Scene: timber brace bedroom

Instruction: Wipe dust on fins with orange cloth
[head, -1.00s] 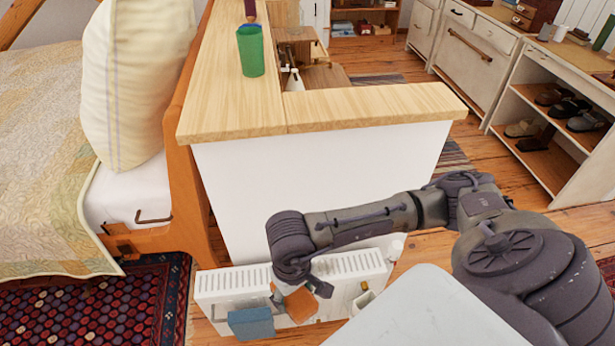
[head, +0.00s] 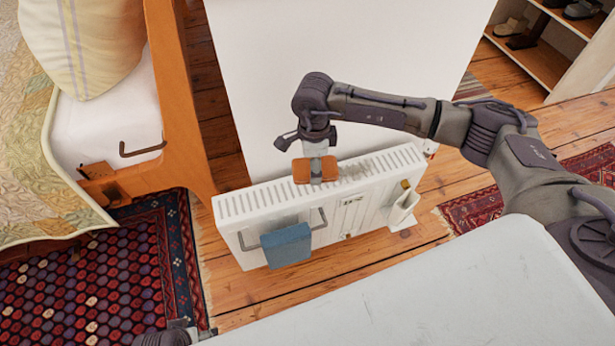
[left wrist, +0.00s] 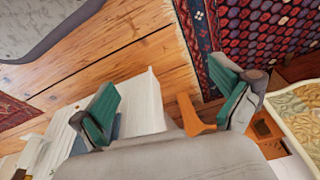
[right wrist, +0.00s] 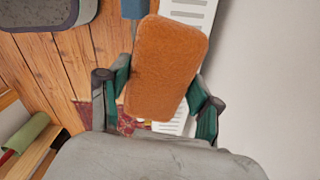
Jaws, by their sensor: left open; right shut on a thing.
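The white radiator (head: 265,222) stands against the white panel, its slotted fins (head: 262,196) along the top. Grey dust (head: 380,163) lies on the fins right of the middle. My right gripper (head: 316,165) is shut on the orange cloth (head: 302,171), a padded block, over the top of the radiator left of the dust. I cannot tell whether it touches the fins. The cloth fills the middle of the right wrist view (right wrist: 165,65). My left gripper (left wrist: 170,100) is open and empty; only part of it shows at the bottom of the head view.
A blue cloth (head: 287,246) hangs on the radiator's front rail. A white holder (head: 402,208) is at its right end. The bed (head: 100,120) stands on the left, with a patterned rug (head: 95,270) below. A white surface (head: 400,300) fills the lower right.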

